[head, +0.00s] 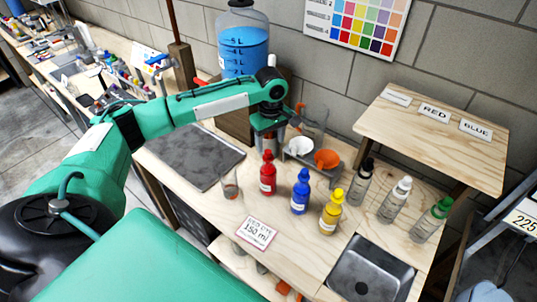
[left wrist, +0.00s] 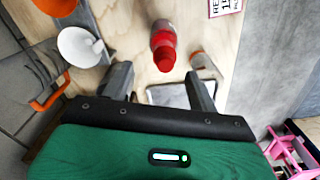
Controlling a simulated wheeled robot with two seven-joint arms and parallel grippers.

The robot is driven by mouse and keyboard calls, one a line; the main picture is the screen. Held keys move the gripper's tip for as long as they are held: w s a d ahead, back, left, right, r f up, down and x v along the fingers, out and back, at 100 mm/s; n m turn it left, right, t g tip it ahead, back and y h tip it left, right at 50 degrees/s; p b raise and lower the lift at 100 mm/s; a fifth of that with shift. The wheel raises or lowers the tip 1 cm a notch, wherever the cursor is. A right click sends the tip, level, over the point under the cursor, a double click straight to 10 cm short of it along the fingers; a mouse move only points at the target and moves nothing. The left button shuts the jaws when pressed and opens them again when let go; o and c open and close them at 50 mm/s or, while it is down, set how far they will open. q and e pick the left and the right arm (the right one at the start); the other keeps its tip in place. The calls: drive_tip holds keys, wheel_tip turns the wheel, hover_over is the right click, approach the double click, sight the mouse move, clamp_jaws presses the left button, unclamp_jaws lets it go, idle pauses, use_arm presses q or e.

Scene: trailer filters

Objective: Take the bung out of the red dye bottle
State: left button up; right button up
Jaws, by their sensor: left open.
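The red dye bottle (head: 267,182) stands upright on the wooden bench, with its red bung (head: 267,156) in its neck. My left gripper (head: 268,136) is open and empty, pointing down above and just behind this bottle. In the left wrist view the bottle (left wrist: 162,27) shows ahead of the two spread fingers (left wrist: 157,74). Its bung (left wrist: 164,60) lies between the lines of the fingertips, apart from both. The gap in depth is hard to tell. My right gripper is not in view.
A small glass (head: 230,187) stands left of the bottle, and blue (head: 300,195) and yellow (head: 331,215) bottles stand to its right. A rack with a white funnel (head: 300,146) and an orange funnel (head: 326,159) is close behind. A card (head: 256,233) lies in front.

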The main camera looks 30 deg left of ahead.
sight(268, 151)
use_arm(q)
drive_tip(key=f, duration=0.1)
drive_tip(key=f+p, duration=0.1)
drive_tip(key=f, duration=0.1)
drive_tip(key=f+p, duration=0.1)
drive_tip(key=shift+s+a+f, duration=0.15)
drive_tip(key=shift+s+a, duration=0.1)
drive_tip(key=shift+s, duration=0.1)
drive_tip(key=shift+f, duration=0.25)
drive_tip(key=c, duration=1.1)
drive_tip(key=shift+r, duration=0.1)
